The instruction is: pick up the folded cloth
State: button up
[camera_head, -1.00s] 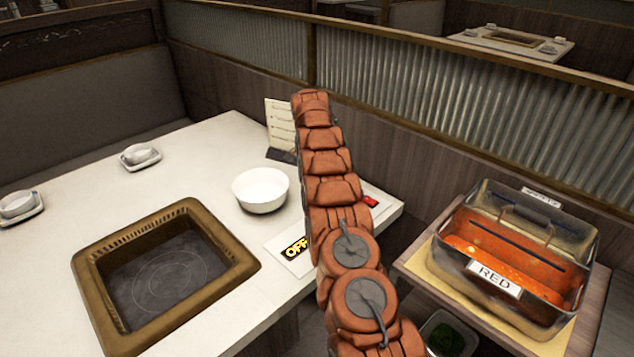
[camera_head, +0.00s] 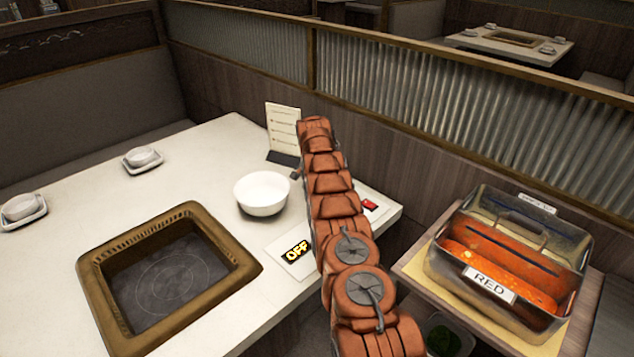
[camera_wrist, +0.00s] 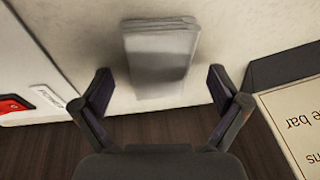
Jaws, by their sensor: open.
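The folded cloth (camera_wrist: 160,58) is a pale grey-white, layered rectangle in the wrist view, lying on the white table top near its edge. My gripper (camera_wrist: 160,88) is open, with its two dark fingers apart on either side of the cloth's near end. No contact between fingers and cloth shows. In the head view my orange arm hides the cloth, and only a small dark bit of the gripper (camera_head: 296,174) shows beside the arm, right of the white bowl.
A white bowl (camera_head: 262,193) and a menu stand (camera_head: 284,131) are close to the arm. The red switch (camera_wrist: 14,103) and menu card (camera_wrist: 297,118) flank the gripper. An OFF sign (camera_head: 297,251), a recessed cooker (camera_head: 170,280) and a RED sauce container (camera_head: 500,262) are nearby.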

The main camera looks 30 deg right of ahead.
jog(key=shift+f, duration=0.25)
jog(key=shift+c, duration=0.4)
jog(key=c, duration=1.1)
jog(key=shift+r, duration=0.15)
